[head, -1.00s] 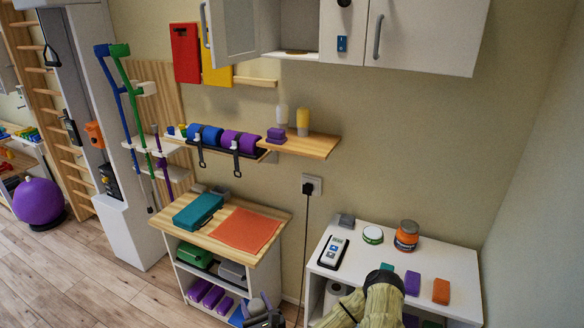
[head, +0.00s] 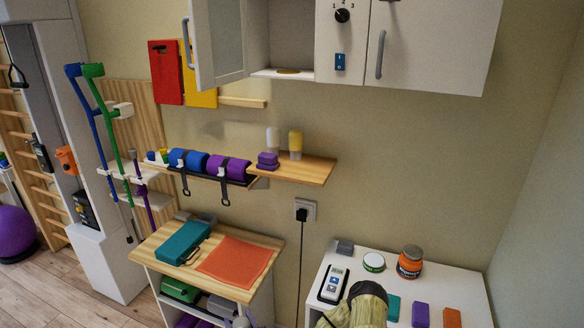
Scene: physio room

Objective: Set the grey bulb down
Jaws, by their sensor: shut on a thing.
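My arm (head: 358,306), in a khaki sleeve, rises at the bottom edge in front of the white table. A small pale grey piece (head: 241,321) shows at the bottom edge, by the front of the wooden-topped cart. It is too cut off to tell what it is. The jaws of my gripper are below the picture. I cannot make out the grey bulb in this view.
The white table (head: 452,283) holds a handheld device (head: 333,285), a round tin (head: 374,262), an orange-and-dark jar (head: 410,261) and several coloured blocks. The wooden cart top (head: 160,236) carries a teal case (head: 184,243) and an orange mat (head: 235,262). A wall shelf (head: 310,170) is above.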

